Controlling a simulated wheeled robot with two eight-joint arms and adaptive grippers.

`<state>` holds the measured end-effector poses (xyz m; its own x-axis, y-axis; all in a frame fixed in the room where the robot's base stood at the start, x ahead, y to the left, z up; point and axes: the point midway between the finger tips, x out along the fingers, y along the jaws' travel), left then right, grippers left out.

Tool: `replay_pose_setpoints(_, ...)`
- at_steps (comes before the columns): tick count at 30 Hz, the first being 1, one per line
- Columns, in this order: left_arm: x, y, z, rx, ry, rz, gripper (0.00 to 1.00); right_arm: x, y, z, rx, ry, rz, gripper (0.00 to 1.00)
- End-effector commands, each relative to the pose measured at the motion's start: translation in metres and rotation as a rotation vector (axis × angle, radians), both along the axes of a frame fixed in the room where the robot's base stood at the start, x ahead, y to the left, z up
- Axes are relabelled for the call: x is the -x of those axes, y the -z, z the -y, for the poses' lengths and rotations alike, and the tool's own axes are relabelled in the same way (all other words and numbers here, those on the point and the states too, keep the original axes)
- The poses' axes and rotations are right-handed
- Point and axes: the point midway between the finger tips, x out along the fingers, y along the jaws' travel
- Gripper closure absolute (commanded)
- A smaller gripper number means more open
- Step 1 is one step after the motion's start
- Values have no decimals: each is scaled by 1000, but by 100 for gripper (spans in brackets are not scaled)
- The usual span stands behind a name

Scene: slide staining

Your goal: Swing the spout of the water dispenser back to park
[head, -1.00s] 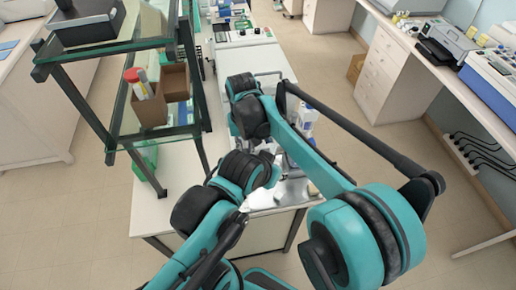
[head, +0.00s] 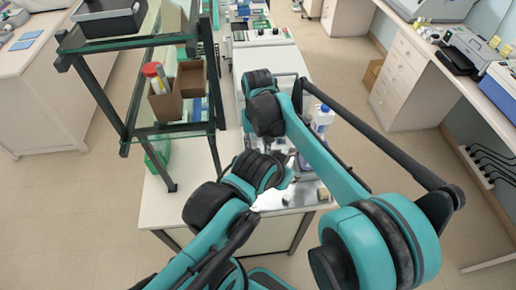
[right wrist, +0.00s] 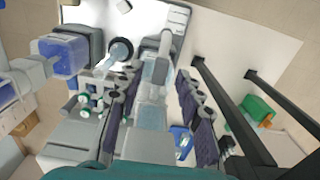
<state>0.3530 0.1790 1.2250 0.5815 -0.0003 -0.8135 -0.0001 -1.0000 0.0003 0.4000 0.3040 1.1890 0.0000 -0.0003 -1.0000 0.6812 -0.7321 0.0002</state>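In the head view both arms reach over the bench end and hide most of what lies below them. I cannot pick out the dispenser's spout there. In the right wrist view my right gripper (right wrist: 157,125) shows two dark ridged fingers, spread apart. Between and beyond them is a pale grey upright device with a translucent bluish part (right wrist: 154,72). It may be the water dispenser, but its spout is not clear. Contact with the fingers cannot be told. My left arm ends over the bench in the head view; its fingers cannot be made out.
A dark-framed glass shelf (head: 172,131) rises on the left. Floor at the right is open.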

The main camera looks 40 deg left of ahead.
Motion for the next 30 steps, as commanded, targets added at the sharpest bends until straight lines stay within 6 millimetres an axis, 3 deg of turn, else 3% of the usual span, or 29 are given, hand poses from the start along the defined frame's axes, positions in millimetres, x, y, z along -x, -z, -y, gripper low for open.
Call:
replay_pose_setpoints(9,0,0,0,0,0,0,64,0,-67,0,0,0,0,64)
replay_pose_setpoints(15,0,0,0,0,0,0,64,0,-99,0,0,0,0,64)
replay_pose_setpoints(21,0,0,0,0,0,0,64,0,-111,0,0,0,0,64)
replay_pose_setpoints(30,0,0,0,0,0,0,64,0,-111,0,0,0,0,64)
